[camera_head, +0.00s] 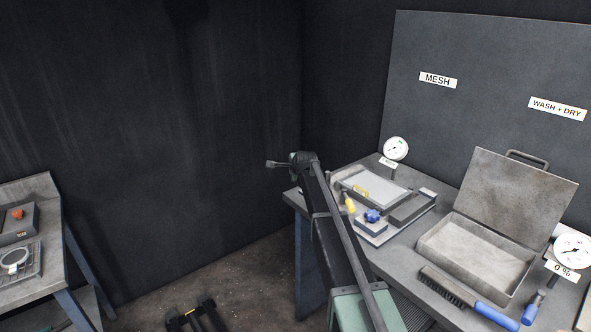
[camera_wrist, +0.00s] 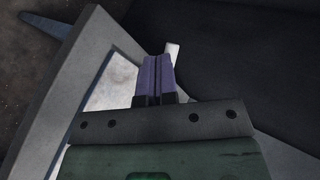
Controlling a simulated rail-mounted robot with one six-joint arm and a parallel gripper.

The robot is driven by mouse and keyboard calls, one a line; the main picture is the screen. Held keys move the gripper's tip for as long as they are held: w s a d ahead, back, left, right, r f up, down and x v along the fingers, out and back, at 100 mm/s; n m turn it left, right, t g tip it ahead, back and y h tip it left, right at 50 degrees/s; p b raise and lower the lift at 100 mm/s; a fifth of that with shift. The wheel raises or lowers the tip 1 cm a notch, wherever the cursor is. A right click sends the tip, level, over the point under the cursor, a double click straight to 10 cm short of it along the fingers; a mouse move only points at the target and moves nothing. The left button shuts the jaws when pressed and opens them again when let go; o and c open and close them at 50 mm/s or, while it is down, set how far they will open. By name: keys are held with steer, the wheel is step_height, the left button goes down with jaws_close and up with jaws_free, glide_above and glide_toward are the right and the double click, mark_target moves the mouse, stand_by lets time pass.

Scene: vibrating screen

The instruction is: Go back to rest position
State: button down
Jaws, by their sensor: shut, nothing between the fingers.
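My gripper (camera_head: 272,164) shows in the head view at the far end of my raised arm, held in the air beside the left end of the right bench. In the wrist view its two purple-grey fingers (camera_wrist: 158,78) are together and hold nothing. Behind them in the wrist view are a grey slanted frame-like edge and dark surfaces that I cannot identify for certain.
The right bench carries a mesh fixture (camera_head: 376,188), a blue knob (camera_head: 373,215), a gauge (camera_head: 396,148), an open lidded box (camera_head: 478,262), a brush (camera_head: 445,287) and a second gauge (camera_head: 572,251). A left bench (camera_head: 36,262) stands apart. Floor (camera_head: 240,275) between them is mostly clear.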

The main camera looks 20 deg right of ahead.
steer(key=s+a+f+n+g, duration=0.2)
steer(key=s+n, duration=0.4)
steer(key=s, duration=1)
steer(key=s+a+f+n+g, duration=0.2)
steer(key=s+a+n+g, duration=0.3)
steer(key=s, duration=1.1)
steer(key=s+a+f+n+g, duration=0.3)
steer(key=s+n, duration=0.4)
steer(key=s, duration=0.9)
steer(key=shift+s+a+g, duration=0.2)
steer(key=shift+a+g, duration=0.1)
